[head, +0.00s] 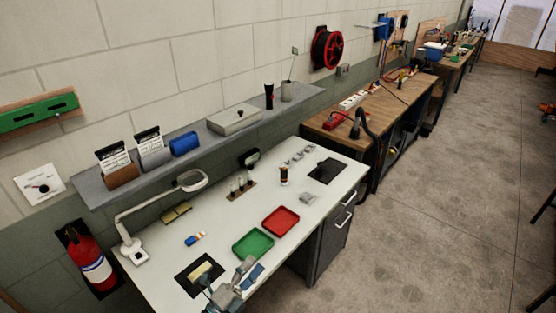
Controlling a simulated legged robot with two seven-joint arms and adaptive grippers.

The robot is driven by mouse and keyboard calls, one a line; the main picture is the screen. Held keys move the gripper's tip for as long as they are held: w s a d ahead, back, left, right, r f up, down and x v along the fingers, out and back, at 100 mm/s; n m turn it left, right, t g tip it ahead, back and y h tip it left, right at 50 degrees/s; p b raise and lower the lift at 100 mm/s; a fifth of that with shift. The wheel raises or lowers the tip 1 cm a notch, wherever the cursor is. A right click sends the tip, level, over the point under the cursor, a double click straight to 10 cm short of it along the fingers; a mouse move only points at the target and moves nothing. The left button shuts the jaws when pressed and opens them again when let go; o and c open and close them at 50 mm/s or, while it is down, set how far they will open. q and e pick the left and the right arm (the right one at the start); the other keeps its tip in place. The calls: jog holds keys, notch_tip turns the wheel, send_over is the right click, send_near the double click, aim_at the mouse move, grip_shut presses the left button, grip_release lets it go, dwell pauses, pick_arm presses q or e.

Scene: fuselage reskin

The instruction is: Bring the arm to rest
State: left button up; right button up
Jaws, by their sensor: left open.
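My left gripper (246,270) shows small at the bottom of the head view, over the front edge of the white workbench (160,240). It is open, and I see nothing held in it. Its fingertips are near the green tray (253,244), on the side toward me; whether they touch the bench top is too small to tell. A dark mat with a pale piece (200,273) lies on the bench to its left. My right gripper is not in view.
A red tray (281,221) lies beyond the green one. A white magnifier lamp (133,250) stands at the bench's left, with a fire extinguisher (90,262) beside it. A grey shelf (210,138) runs along the wall. The floor (430,220) at right is clear.

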pick_arm(q)
jog(key=a+f+n+t+y, duration=0.3)
jog(key=a+f+n+y, duration=0.4)
jog(key=a+n+y, duration=0.45)
jog(key=s+a+f+n+g+y, duration=0.4)
jog(key=s+f+n+g+y, duration=0.15)
jog(key=f+n, duration=0.45)
jog(key=s+f+n+g+h, duration=0.1)
jog(key=s+f+g, duration=0.45)
jog(key=s, duration=0.45)
jog(key=s+f+n+g+h, duration=0.1)
jog(key=s+f+n+g, duration=0.1)
jog(key=s+f+g, duration=0.6)
jog(key=s+f+t, duration=0.1)
jog(key=s+f, duration=0.2)
jog(key=f, duration=1.1)
jog(key=s+f, duration=0.2)
jog(key=f, duration=1.1)
jog(key=s+a+f, duration=0.2)
jog(key=s+f, duration=1.1)
jog(key=s, duration=0.4)
jog(key=shift+f+g, duration=0.3)
jog(key=shift+f, duration=0.05)
